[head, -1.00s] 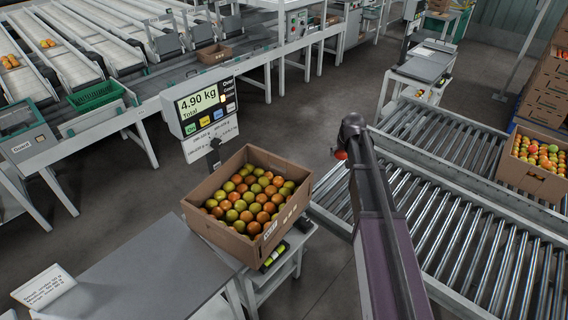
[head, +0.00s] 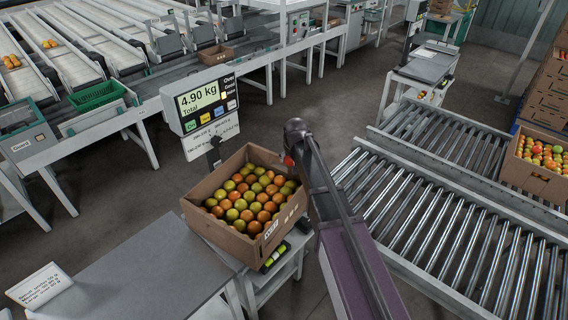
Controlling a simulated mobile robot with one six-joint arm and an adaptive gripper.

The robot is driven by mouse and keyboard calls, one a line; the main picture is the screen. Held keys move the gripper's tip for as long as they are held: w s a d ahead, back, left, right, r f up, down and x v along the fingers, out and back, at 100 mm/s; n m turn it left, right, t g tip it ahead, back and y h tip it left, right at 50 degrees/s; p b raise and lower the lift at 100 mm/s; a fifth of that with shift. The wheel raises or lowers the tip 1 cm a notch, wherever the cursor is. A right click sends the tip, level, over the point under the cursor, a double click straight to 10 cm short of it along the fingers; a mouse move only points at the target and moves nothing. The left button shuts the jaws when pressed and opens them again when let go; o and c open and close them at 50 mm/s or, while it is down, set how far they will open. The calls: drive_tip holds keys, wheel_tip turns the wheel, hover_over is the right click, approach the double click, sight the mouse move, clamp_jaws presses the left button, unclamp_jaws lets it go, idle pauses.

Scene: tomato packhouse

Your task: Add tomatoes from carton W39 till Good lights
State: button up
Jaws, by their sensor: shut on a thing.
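An open cardboard carton (head: 221,222) full of red, orange and green tomatoes sits on the scale stand; its label is too small to read surely. The scale display (head: 202,101) reads 4.90 kg Total, with small lamps by "Over" and other words; I cannot tell surely which is lit. Another carton of tomatoes (head: 536,180) stands at the right edge; no W39 mark is readable on it. My gripper (head: 288,156) is at the far end of my arm, just right of and above the scale carton's back right corner. It is shut on a red tomato (head: 287,161), mostly hidden.
Roller conveyors (head: 440,215) fill the right side, with stacked cartons (head: 543,100) behind. A grey table (head: 140,285) with a sign (head: 40,285) is at the front left. A green crate (head: 96,95) and sorting lanes are at the back left.

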drive_tip(key=shift+s+a+f, duration=0.15)
drive_tip(key=shift+s+a, duration=0.1)
drive_tip(key=shift+a, duration=0.7)
drive_tip(key=shift+s+a+f, duration=0.1)
drive_tip(key=shift+s+a, duration=0.1)
drive_tip(key=shift+a, duration=0.7)
drive_tip(key=shift+f+b, duration=0.2)
drive_tip(key=shift+b, duration=0.15)
